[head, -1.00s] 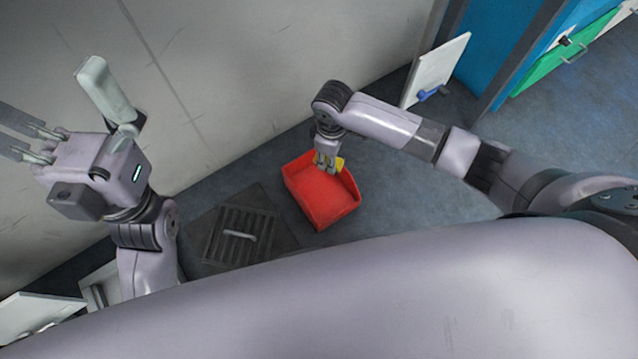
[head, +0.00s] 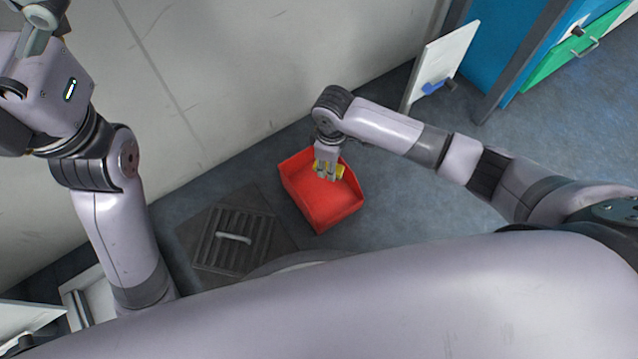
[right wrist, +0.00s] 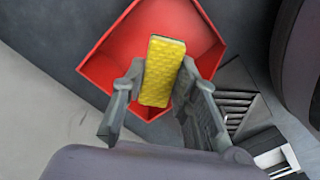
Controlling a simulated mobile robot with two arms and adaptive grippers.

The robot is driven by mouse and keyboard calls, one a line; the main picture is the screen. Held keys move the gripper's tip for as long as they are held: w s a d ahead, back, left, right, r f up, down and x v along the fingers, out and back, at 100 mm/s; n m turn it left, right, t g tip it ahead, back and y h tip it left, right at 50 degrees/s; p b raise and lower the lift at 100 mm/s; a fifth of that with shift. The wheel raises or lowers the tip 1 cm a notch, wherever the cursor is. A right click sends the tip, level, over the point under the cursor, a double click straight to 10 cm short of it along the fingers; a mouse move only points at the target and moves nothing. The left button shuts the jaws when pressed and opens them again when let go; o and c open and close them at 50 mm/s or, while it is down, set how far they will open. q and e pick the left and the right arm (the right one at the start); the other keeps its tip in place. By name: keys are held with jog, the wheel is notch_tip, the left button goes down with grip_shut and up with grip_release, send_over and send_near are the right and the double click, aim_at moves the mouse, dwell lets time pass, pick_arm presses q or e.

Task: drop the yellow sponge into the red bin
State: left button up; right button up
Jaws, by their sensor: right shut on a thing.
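The yellow sponge (head: 341,171) is held between the fingers of my right gripper (head: 327,176), over the red bin (head: 322,207) in the head view. In the right wrist view, the sponge (right wrist: 163,70) stands between the two grey fingers of the gripper (right wrist: 158,97), with the bin (right wrist: 125,45) behind it. I cannot tell how high the sponge is above the bin floor. The bin's open inside looks empty apart from the sponge and fingers in front of it. My left arm shows at the left of the head view; its fingertips are out of frame.
A dark floor grate with a handle (head: 234,239) lies left of the bin. A pale wall (head: 230,90) runs behind it. A white panel with a blue handle (head: 440,65) and a blue door (head: 508,55) stand at upper right. Open floor lies right of the bin.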

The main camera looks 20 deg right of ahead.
jog(key=o, duration=0.9)
jog(key=shift+c, duration=0.2)
notch_tip(320, 180, up, 12)
dwell(0.5)
